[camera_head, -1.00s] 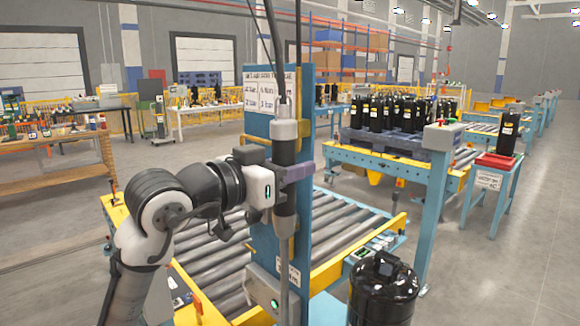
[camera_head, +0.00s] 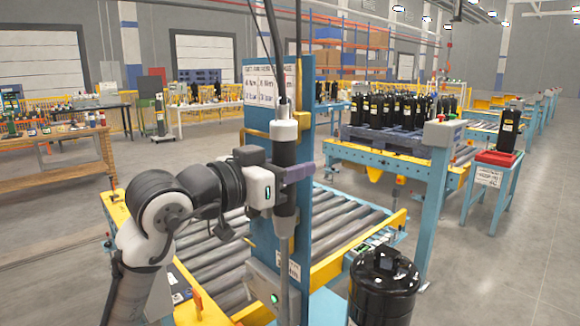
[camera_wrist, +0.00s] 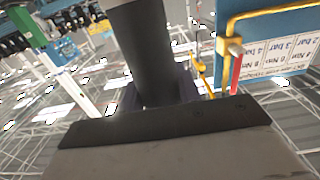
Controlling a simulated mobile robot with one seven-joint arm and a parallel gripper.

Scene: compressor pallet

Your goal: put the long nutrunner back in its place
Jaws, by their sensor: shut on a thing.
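The long nutrunner (camera_head: 285,152) is an upright black tool with a light grey collar near its top and a cable above it. My gripper (camera_head: 290,175) is shut around its dark body, in front of the blue post (camera_head: 262,225). A yellow bracket (camera_head: 258,134) on the post is just left of the collar, and I cannot tell whether they touch. In the wrist view the nutrunner's dark body (camera_wrist: 148,55) rises from the jaws. The yellow bracket (camera_wrist: 229,46) and the printed sign are to its right, apart from the body in that view.
A roller conveyor (camera_head: 345,222) with yellow rails lies behind the post. A black compressor (camera_head: 384,290) stands at the front right. A small grey box (camera_head: 262,287) is on the lower post. A pallet of black compressors (camera_head: 375,135) stands further back.

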